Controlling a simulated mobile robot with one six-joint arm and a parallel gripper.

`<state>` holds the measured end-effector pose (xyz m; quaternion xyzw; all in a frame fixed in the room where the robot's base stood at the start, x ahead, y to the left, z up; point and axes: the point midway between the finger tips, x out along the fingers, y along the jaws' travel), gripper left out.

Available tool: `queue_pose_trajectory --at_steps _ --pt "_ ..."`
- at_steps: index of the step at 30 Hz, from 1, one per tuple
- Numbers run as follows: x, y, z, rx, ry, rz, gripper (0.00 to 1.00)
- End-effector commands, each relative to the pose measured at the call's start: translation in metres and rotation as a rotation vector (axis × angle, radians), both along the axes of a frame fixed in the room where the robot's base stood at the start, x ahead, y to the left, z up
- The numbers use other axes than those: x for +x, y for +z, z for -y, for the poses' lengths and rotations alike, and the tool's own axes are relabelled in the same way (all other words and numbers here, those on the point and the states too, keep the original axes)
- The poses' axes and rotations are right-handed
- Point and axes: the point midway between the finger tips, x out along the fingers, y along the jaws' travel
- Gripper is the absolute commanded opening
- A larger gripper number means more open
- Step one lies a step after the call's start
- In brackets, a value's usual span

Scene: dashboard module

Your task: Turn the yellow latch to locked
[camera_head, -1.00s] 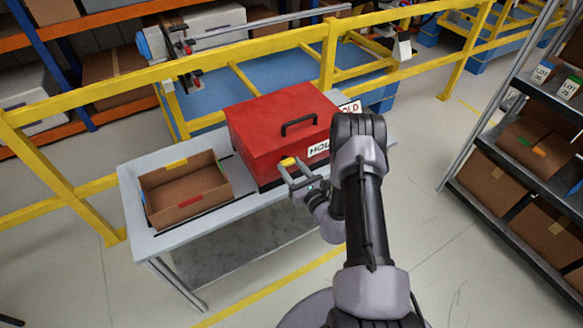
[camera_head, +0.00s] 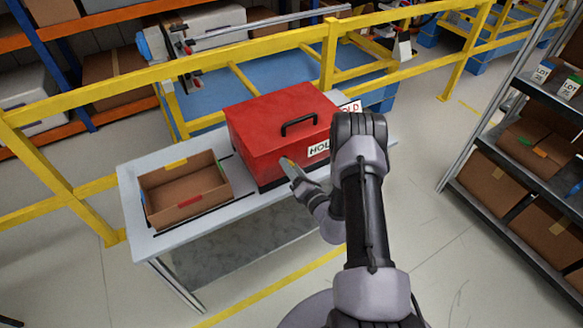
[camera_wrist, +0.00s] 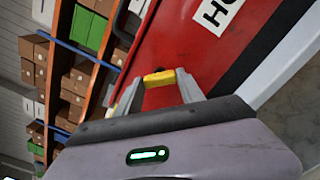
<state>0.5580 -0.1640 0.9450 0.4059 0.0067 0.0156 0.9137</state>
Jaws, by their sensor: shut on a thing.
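The red box (camera_head: 270,139) with a black handle on its lid stands on the grey table, its lid down. The yellow latch (camera_wrist: 159,79) is on the front face of the red box. In the wrist view it lies between the two fingers of my gripper (camera_wrist: 160,84), which is shut on it. In the head view my gripper (camera_head: 289,165) is at the front of the box and mostly hides the latch. The wrist view is tilted, with the box's front face (camera_wrist: 180,40) running diagonally.
An open cardboard box (camera_head: 186,190) stands on the table (camera_head: 150,245) left of the red box. A yellow rail (camera_head: 180,69) runs behind the table. A shelf rack (camera_head: 520,150) with boxes is at the right. The floor between is clear.

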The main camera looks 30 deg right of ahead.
Motion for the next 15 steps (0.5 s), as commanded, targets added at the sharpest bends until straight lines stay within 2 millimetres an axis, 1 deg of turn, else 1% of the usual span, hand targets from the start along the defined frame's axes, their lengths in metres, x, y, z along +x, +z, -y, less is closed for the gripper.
queue_pose_trajectory --at_steps 15 --pt "-0.0004 -0.0005 -0.0006 0.464 0.001 -0.018 0.05"
